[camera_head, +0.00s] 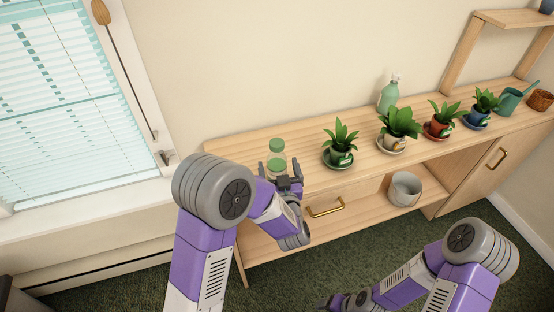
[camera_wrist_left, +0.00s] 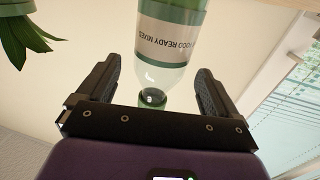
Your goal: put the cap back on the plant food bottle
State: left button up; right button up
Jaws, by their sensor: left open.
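The plant food bottle (camera_head: 276,160) stands at the left end of the wooden sideboard, green at its top and pale below in the head view. I see no contact. I cannot make out a separate cap. My right gripper (camera_head: 328,303) is partly visible, low in the picture.
Several potted plants stand to the right on the sideboard (camera_head: 310,172), the nearest being a small plant (camera_head: 341,145). A green spray bottle (camera_head: 389,95) stands behind them. A teal watering can (camera_head: 511,100) is far right. A grey pot (camera_head: 404,188) sits on the lower shelf. A window (camera_head: 65,90) is left.

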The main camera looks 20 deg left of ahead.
pick_arm(q)
jog(key=v, duration=0.9)
jog(key=shift+p, duration=0.35)
pick_arm(e)
jog(key=shift+r, duration=0.45)
pick_arm(q)
jog(key=shift+w, duration=0.1)
